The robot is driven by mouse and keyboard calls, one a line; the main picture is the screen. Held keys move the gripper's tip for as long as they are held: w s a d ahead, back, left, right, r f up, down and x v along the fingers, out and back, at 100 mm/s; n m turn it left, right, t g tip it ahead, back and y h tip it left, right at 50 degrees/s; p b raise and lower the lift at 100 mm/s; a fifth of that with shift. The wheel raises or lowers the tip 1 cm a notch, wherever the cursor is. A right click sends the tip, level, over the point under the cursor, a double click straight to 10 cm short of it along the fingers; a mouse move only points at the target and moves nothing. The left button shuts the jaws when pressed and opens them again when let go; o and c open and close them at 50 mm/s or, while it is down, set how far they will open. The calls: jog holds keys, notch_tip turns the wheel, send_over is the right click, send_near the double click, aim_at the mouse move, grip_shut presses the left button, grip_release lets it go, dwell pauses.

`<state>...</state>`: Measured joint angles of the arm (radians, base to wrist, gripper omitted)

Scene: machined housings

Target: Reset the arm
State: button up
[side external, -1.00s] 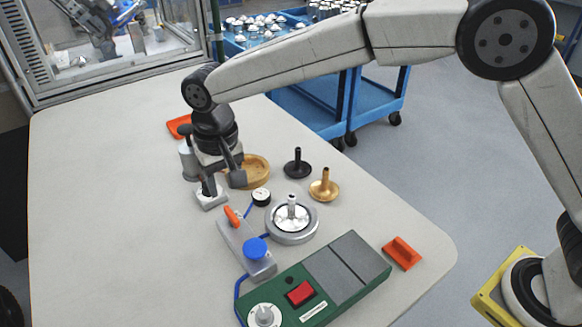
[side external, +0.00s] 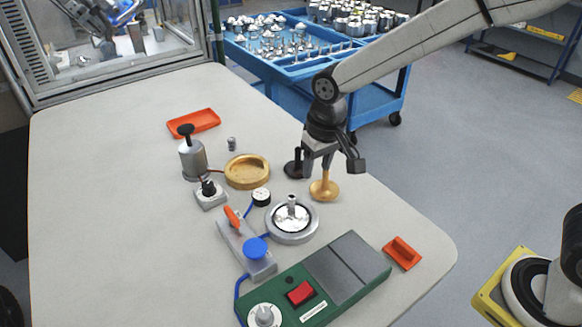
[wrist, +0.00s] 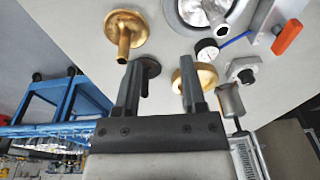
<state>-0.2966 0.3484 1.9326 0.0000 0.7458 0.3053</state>
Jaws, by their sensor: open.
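My gripper (side external: 333,160) is open and empty, raised above the right part of the table near a brass stemmed part (side external: 324,188) and a black stemmed part (side external: 294,168). In the side view it partly covers both. In the wrist view the open fingers (wrist: 158,85) point toward the table, with the brass stemmed part (wrist: 124,36) beyond the left finger. The black part (wrist: 150,68) shows between the fingers, and a gold dish (wrist: 205,75) shows partly behind the right finger.
A silver round fixture (side external: 292,222) holds a metal part. A blue cart (side external: 300,72) is behind. The table's left side is clear.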

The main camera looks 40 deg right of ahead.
jog(key=shift+t, duration=0.6)
jog(key=s+d+f, duration=0.1)
jog(key=s+d, duration=0.3)
jog(key=s+d+f, duration=0.1)
jog(key=s+d, duration=0.3)
jog(key=s, duration=0.1)
jog(key=s+d+f, duration=0.1)
jog(key=s+d, duration=0.3)
jog(key=shift+s+d+f, duration=0.2)
jog(key=shift+d+f, duration=0.15)
jog(key=shift+d, duration=0.05)
